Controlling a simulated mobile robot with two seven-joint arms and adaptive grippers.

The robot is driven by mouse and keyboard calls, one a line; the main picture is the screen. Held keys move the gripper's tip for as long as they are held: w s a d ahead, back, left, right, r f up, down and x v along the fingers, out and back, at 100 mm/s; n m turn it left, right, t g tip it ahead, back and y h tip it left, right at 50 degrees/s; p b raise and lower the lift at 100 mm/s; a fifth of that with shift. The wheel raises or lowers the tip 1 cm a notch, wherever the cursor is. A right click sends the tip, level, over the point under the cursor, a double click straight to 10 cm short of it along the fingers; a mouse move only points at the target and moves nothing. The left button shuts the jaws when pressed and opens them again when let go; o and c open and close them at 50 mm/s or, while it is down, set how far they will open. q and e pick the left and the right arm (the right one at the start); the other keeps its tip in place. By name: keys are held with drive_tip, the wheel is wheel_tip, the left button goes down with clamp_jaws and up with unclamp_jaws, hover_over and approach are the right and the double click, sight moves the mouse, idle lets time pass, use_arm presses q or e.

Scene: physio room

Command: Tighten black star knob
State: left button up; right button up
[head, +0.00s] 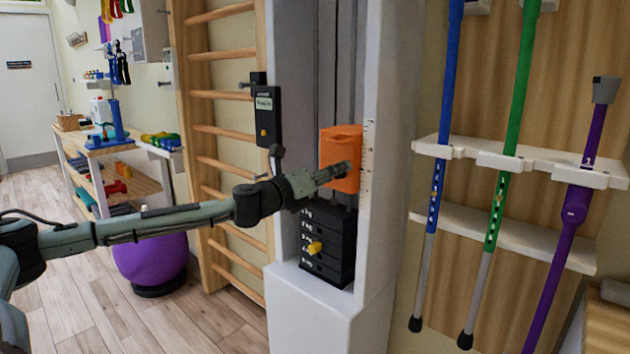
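My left arm reaches in from the left, and its gripper (343,170) is in front of the orange block (342,146) on the white weight column. The fingertips overlap the lower part of the orange block in the picture. The fingers look close together, but I cannot tell whether they are open, shut or touching anything. I cannot make out a black star knob; the gripper may hide it. My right gripper is not in view.
Black weight plates (328,250) with a yellow pin (315,247) sit below the block. Wooden wall bars (222,130) and a black device (265,112) are left of the column. Crutches and canes hang on a white rack (530,160) at right. Open floor lies lower left.

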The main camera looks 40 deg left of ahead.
use_arm(q)
drive_tip(key=s, duration=1.1)
drive_tip(key=shift+s+a, duration=0.25)
drive_tip(key=shift+a, duration=0.1)
